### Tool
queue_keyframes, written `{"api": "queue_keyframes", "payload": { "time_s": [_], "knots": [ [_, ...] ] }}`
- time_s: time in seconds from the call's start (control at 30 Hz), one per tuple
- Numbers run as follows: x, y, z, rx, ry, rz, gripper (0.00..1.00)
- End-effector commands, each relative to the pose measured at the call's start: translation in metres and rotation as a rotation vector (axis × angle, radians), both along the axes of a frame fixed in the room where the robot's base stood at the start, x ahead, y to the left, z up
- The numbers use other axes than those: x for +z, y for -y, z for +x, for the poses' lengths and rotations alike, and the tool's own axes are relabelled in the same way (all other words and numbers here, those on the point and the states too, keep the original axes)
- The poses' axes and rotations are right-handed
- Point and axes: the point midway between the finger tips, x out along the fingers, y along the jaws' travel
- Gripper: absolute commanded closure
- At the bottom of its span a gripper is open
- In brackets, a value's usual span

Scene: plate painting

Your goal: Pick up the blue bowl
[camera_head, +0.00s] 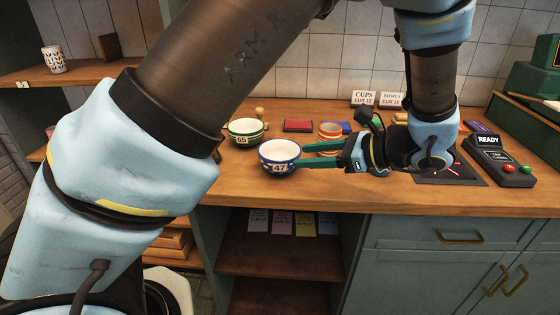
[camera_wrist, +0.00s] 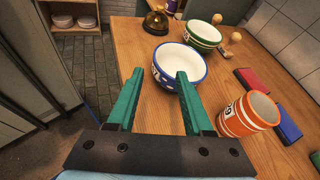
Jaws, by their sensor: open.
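The blue bowl (camera_head: 275,159), white with a blue rim and the number 47, stands upright on the wooden counter near its front edge. My gripper (camera_head: 303,155) is open, coming from the right with its green fingers level and their tips at the bowl's right side. In the wrist view the blue bowl (camera_wrist: 172,77) lies just ahead of my gripper (camera_wrist: 160,74). The left finger is left of the bowl and the right fingertip overlaps its near wall. Nothing is held. I cannot tell whether a finger touches the bowl.
A green bowl (camera_head: 245,132) marked 65 stands behind and left of the blue one. An orange-striped cup (camera_head: 329,132) is close behind my fingers and shows beside them in the wrist view (camera_wrist: 248,114). A red box (camera_head: 298,126) lies farther back. The front edge (camera_head: 262,199) is close.

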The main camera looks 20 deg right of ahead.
Motion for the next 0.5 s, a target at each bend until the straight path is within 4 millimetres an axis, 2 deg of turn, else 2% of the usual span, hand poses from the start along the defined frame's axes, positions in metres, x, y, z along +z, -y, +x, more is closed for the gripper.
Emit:
{"api": "queue_keyframes", "payload": {
  "time_s": [0.2,0.5],
  "knots": [
    [-0.011,-0.022,0.024,0.004,0.001,0.004,0.49],
    [-0.02,-0.038,0.041,0.003,-0.001,0.003,0.49]
  ]
}}
